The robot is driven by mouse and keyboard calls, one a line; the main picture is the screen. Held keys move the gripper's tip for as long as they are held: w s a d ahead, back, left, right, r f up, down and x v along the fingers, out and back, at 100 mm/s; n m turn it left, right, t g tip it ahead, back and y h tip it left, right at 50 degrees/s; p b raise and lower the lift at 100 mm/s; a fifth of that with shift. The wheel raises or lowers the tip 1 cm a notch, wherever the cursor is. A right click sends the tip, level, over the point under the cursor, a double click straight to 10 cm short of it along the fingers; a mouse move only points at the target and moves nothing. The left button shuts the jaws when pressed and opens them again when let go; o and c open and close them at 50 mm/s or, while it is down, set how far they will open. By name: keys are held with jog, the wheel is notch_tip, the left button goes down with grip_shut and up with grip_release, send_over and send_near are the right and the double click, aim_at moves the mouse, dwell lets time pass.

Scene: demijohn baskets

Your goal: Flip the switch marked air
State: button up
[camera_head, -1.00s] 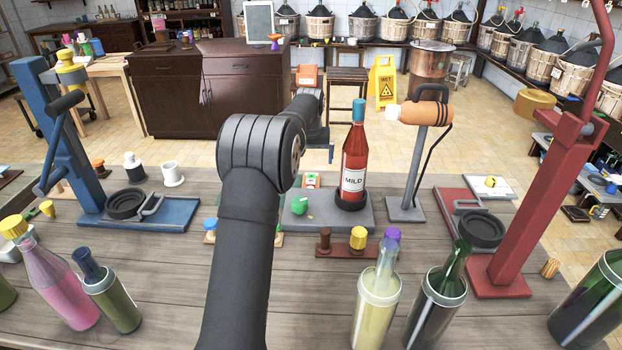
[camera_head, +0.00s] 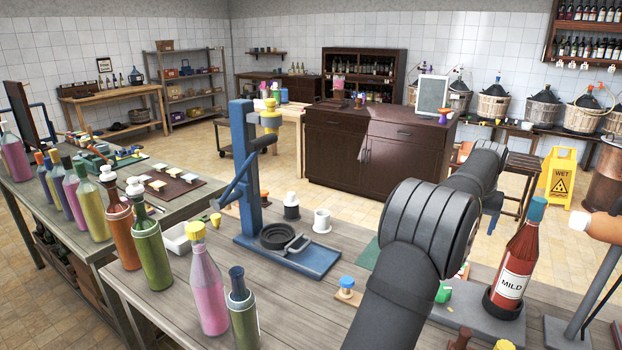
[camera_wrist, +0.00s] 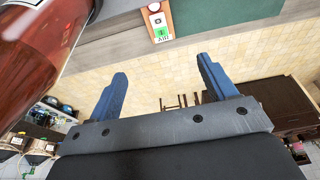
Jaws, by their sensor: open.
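The switch marked AIR (camera_wrist: 160,29) shows in the wrist view at the top centre, a small white plate with a green part on an orange-brown base. It sits on the wooden bench near a green mat (camera_wrist: 225,25). My gripper (camera_wrist: 162,72) is open and empty, its two blue fingers apart. The switch appears between the fingers' lines, beyond the tips, not touching them. In the head view my arm covers most of the area around the switch, and I cannot make out the switch clearly there. Part of a blue finger (camera_head: 493,212) shows behind my arm.
A red MILD bottle (camera_head: 520,262) stands upright on a grey stand just right of my arm. It looms close at the left of the wrist view (camera_wrist: 35,50). A blue bottle press (camera_head: 245,150) and pink bottle (camera_head: 206,285) stand left on the bench (camera_head: 290,310).

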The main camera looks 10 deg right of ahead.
jog(key=shift+w+d+f, duration=0.25)
jog(key=shift+d+f, duration=0.05)
jog(key=shift+f, duration=0.15)
jog(key=shift+w+d+f, duration=0.2)
jog(key=shift+d+f, duration=0.1)
jog(key=shift+f, duration=0.15)
jog(key=c, duration=1.1)
grip_shut()
jog(key=x, duration=0.8)
jog(key=s+a+x, duration=0.1)
jog(key=x, duration=0.3)
jog(key=shift+f, duration=1.05)
jog(key=shift+s+a+f, duration=0.15)
jog(key=shift+f, duration=0.3)
